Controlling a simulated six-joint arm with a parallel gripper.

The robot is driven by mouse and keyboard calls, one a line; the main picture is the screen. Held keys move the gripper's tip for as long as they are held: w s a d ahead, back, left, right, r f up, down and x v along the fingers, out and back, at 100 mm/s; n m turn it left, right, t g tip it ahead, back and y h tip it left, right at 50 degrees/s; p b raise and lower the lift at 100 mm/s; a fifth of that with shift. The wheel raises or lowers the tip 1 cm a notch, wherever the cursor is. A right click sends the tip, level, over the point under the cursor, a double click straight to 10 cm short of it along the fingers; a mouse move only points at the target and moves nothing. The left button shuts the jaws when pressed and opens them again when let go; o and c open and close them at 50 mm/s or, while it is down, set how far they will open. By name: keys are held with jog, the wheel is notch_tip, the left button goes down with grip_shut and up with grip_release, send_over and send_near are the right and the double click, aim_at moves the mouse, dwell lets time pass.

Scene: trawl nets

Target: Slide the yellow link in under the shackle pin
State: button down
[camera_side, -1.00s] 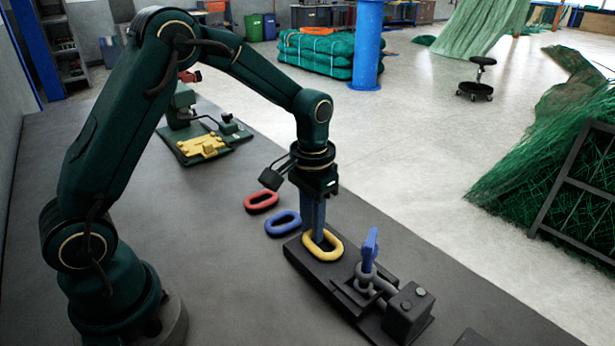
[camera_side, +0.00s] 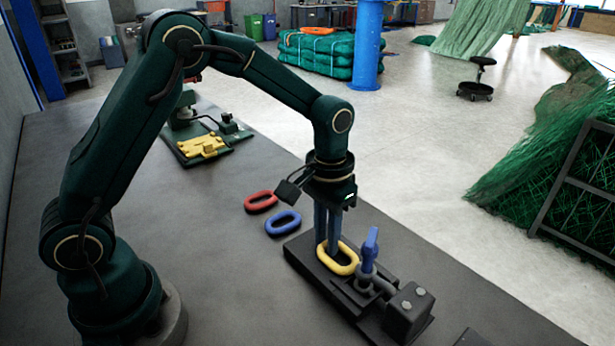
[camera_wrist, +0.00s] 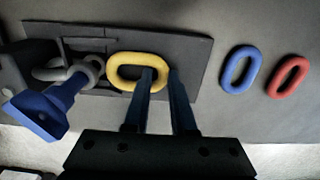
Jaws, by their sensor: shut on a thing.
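The yellow link (camera_side: 349,269) lies flat on the dark fixture plate; it also shows in the wrist view (camera_wrist: 123,87). My gripper (camera_side: 327,246) points down and is shut on the link's end farthest from the shackle. In the wrist view one finger of my gripper (camera_wrist: 161,74) is inside the link's opening and the other is just outside its end. The grey shackle (camera_side: 383,286) lies on the plate beyond the link's other end, with its blue-headed pin (camera_side: 370,245) standing up. In the wrist view the link's near end is close to the shackle eye (camera_wrist: 93,68); whether they touch is unclear.
A blue link (camera_side: 283,223) and a red link (camera_side: 261,201) lie on the bench left of the fixture plate (camera_side: 300,252). A dark block (camera_side: 407,310) stands behind the shackle. A green fixture with a yellow part (camera_side: 203,146) is farther back.

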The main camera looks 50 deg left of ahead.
aim_at(348, 253)
jog(key=shift+d, duration=2.2)
jog(key=shift+d, duration=0.2)
jog(key=c, duration=0.7)
grip_release()
jog(key=shift+o, duration=0.2)
